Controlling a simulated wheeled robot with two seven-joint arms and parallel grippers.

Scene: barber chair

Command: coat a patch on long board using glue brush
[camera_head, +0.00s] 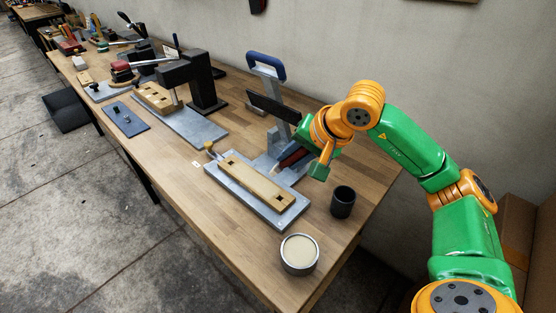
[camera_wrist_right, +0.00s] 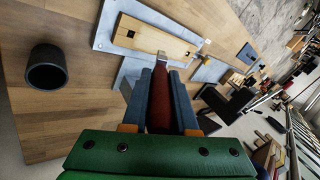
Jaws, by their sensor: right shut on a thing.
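The long board (camera_head: 262,186) is a pale wooden strip with dark square holes, lying on a grey metal plate (camera_head: 281,217). It also shows in the wrist view (camera_wrist_right: 150,38). My right gripper (camera_head: 285,152) is beside the board, on the wall side. In the wrist view its fingers (camera_wrist_right: 161,85) are shut around the dark red handle of the glue brush (camera_wrist_right: 160,105). The brush's pale tip points toward the board's edge; I cannot tell whether it touches. A round tin (camera_head: 299,253) with cream-coloured contents stands near the table's front corner. My left gripper is out of view.
A black cup (camera_head: 342,201) stands right of the plate; it also shows in the wrist view (camera_wrist_right: 47,68). A blue-handled frame (camera_head: 266,66) and a black press (camera_head: 203,82) stand behind. A blue-grey plate (camera_head: 126,119) lies left. Bare wood surrounds the tin.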

